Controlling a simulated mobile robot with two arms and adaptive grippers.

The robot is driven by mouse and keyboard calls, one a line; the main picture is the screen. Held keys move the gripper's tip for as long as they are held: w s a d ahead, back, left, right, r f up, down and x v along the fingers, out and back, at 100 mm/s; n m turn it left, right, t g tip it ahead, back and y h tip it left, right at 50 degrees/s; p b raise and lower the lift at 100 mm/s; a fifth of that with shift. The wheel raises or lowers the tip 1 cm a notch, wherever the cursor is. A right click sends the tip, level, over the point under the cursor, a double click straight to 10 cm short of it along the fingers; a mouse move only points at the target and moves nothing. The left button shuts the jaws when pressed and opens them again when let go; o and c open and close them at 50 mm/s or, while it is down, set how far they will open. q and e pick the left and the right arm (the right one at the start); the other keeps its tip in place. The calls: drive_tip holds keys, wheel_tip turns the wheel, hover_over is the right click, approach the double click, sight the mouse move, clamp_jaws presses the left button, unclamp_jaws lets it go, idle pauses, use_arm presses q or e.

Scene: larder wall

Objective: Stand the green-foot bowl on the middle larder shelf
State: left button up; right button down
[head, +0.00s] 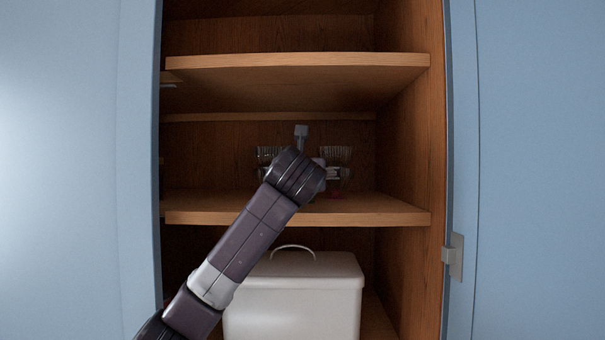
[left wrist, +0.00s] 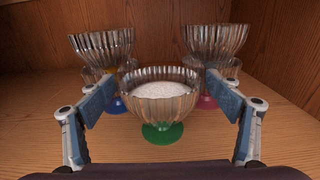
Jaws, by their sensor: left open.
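The green-foot bowl (left wrist: 162,108) is fluted clear glass with white grainy contents. In the left wrist view it is upright, and its green foot appears to rest on the wooden shelf. My left gripper (left wrist: 160,88) is open, one finger on each side of the bowl; I cannot tell whether they touch it. In the head view my left arm reaches to the middle larder shelf (head: 390,214), and my wrist hides the green-foot bowl and most of the fingers. My right gripper is in neither view.
Behind the green-foot bowl stand other glass bowls, apparently stacked, on the left (left wrist: 102,45) with a blue foot and on the right (left wrist: 216,42) with a pink foot. The upper shelf (head: 300,61) is above; a white lidded box (head: 300,300) is below. The middle shelf's right end is clear.

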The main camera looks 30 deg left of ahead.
use_arm(q)
drive_tip(key=shift+r, duration=0.15)
drive_tip(key=shift+s+d+b, duration=0.2)
drive_tip(key=shift+s+b, duration=0.05)
drive_tip(key=shift+b, duration=0.1)
drive_tip(key=b+v, duration=0.6)
drive_tip(key=v, duration=0.4)
drive_tip(key=shift+s+d, duration=0.2)
drive_tip(key=shift+s, duration=0.05)
drive_tip(key=shift+s+d, duration=0.2)
drive_tip(key=shift+s, duration=0.15)
